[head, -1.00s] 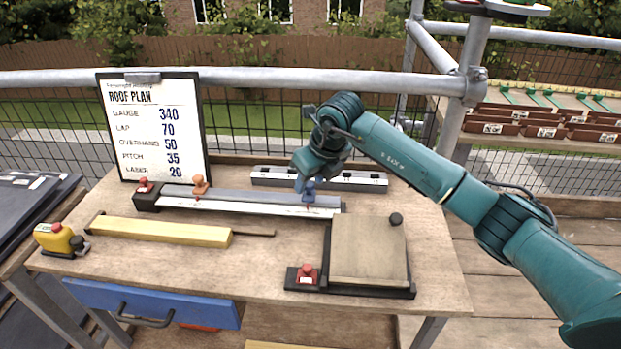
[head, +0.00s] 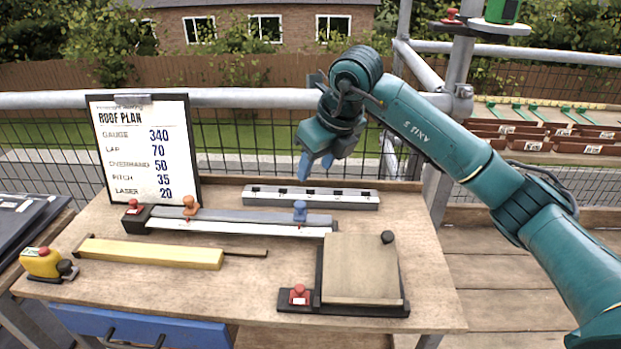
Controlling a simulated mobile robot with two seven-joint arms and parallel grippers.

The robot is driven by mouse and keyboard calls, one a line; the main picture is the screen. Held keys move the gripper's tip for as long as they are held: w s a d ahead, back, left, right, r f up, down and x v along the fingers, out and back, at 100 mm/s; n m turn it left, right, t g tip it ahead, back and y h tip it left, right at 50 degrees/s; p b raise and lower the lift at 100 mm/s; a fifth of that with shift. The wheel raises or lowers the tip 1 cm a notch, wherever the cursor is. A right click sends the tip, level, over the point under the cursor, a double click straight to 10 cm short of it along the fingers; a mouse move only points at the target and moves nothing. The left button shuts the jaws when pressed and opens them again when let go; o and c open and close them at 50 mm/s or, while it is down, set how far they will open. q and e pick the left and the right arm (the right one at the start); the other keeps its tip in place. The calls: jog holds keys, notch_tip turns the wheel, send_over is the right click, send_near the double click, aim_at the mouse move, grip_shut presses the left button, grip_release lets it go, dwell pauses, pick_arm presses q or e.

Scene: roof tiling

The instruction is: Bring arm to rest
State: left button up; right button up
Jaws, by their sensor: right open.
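My right arm reaches in from the right over the workbench (head: 445,290). Below the gripper lies the long gauge bar (head: 255,226), with an orange knob (head: 190,204) and a blue knob (head: 300,210). The gripper is clear of the blue knob. My left gripper is not in view.
A roof plan board (head: 145,150) stands at the back left. A yellow tape measure (head: 42,262), a yellow wooden block (head: 150,252) and a board on a black base (head: 360,270) lie on the bench. A scaffold rail (head: 250,97) runs behind. A blue drawer (head: 190,330) is below.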

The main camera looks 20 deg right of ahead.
jog(key=shift+s+d+r, duration=0.1)
jog(key=shift+s+r, duration=0.1)
jog(key=shift+r, duration=0.4)
